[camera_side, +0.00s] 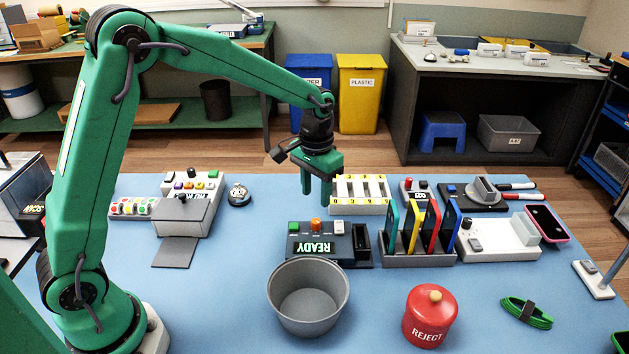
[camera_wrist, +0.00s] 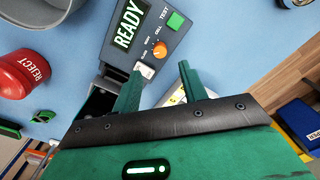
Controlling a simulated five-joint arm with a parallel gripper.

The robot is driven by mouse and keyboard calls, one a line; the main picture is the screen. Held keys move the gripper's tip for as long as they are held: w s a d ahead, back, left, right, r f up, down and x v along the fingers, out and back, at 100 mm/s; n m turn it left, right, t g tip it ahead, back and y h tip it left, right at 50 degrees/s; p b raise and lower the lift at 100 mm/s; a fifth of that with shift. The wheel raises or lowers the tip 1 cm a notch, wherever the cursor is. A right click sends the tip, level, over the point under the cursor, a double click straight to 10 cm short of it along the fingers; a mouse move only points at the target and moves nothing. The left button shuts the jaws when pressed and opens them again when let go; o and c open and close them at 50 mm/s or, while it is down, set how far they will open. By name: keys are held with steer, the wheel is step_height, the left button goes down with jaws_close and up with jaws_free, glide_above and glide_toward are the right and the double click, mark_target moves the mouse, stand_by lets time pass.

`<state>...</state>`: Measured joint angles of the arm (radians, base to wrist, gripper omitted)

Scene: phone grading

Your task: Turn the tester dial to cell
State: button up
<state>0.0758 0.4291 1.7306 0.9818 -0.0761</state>
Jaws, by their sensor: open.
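The tester (camera_side: 335,247) is a dark box on the blue mat with a lit READY display, a green button, an orange dial (camera_side: 316,225) and a white switch. In the wrist view the tester (camera_wrist: 122,55) shows its green TEST button, and the orange dial (camera_wrist: 160,49) lies just beyond the fingertips, with small labels around it. The dial's pointer setting is too small to read surely. My gripper (camera_side: 317,194) is open and empty, pointing down above and behind the tester. In the wrist view my gripper (camera_wrist: 161,72) has its fingers apart, not touching the dial.
A rack of coloured phones (camera_side: 420,258) stands right of the tester, and a white slotted tray (camera_side: 360,208) stands behind it. A grey bowl (camera_side: 308,325) and a red REJECT pot (camera_side: 430,318) are in front.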

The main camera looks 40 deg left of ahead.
mark_target(316, 221)
steer(key=shift+f, duration=3.9)
jaws_close()
